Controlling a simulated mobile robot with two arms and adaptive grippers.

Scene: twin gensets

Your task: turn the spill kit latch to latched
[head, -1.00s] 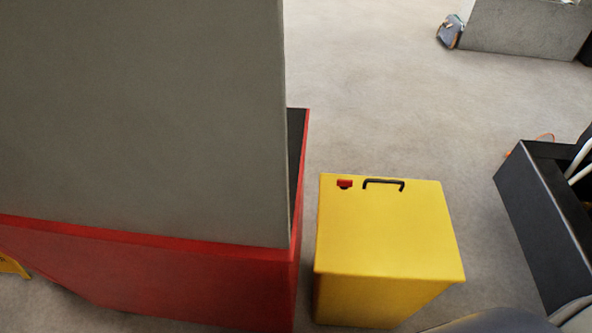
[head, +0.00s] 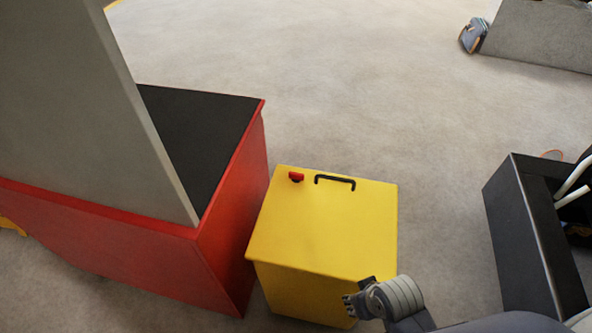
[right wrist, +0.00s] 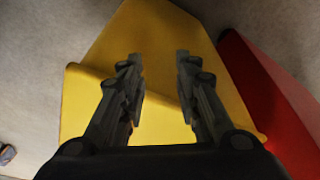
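The yellow spill kit box (head: 325,225) stands on the floor right of the red cabinet. Its red latch (head: 296,177) sits near the far left edge of the lid, beside a black handle (head: 335,180). My right gripper (head: 352,302) is at the near right corner of the box, apart from the latch. In the right wrist view the right gripper (right wrist: 159,58) is open and empty, its two fingers spread over the yellow box (right wrist: 160,35). The latch does not show in that view. My left gripper is not in view.
A red cabinet (head: 150,255) with a black top and a tall grey panel (head: 70,100) stands close on the left of the box. A dark open bin (head: 530,240) stands at the right. The floor beyond the box is clear.

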